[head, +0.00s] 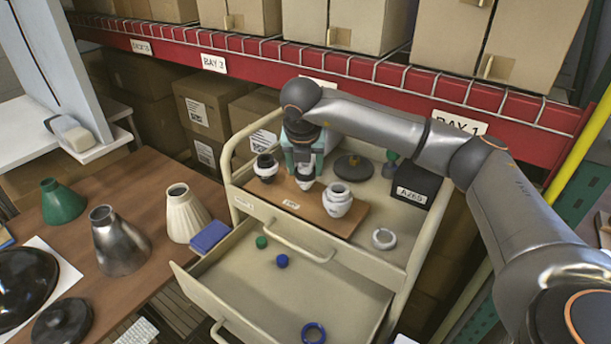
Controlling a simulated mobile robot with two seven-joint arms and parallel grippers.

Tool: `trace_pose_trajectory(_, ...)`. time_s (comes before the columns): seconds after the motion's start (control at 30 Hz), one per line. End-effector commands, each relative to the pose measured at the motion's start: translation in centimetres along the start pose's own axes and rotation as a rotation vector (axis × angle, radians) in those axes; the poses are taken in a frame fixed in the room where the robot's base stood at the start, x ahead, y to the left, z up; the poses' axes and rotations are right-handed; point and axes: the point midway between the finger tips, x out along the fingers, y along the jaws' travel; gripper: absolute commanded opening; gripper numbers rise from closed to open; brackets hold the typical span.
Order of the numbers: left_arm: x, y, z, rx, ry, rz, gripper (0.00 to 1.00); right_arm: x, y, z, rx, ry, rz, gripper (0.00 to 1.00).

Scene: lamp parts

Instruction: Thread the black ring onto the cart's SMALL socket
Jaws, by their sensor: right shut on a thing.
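The beige cart (400,262) stands in the middle with a brown board (322,219) on its top. Three small upright parts are along the board. The left one is pale with a black band or ring (265,161) around its top. The right one is a wider white socket (338,200). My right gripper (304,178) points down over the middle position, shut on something. Its fingers and a pale part there overlap, so I cannot make out the held thing or whether it touches the socket. My left gripper is not in view.
A white ring (384,238), a dark disc (354,167) and a black box (419,185) are on the cart top. The open drawer (262,298) holds a blue ring (314,333) and small parts. Lampshades stand on the table (150,283) at left. A shelf is behind.

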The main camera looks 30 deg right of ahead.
Motion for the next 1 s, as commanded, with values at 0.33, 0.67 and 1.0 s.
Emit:
trace_pose_trajectory(0.33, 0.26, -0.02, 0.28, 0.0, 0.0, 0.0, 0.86, 0.13, 0.57, 0.03, 0.446, 0.001, -0.186, 0.0)
trace_pose_trajectory(0.67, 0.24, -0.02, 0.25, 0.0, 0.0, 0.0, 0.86, 0.17, 0.5, 0.09, 0.533, -0.001, -0.22, 0.0)
trace_pose_trajectory(1.0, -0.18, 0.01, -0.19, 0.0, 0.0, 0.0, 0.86, 0.2, 0.83, 0.3, 0.833, 0.001, -0.346, 0.0)
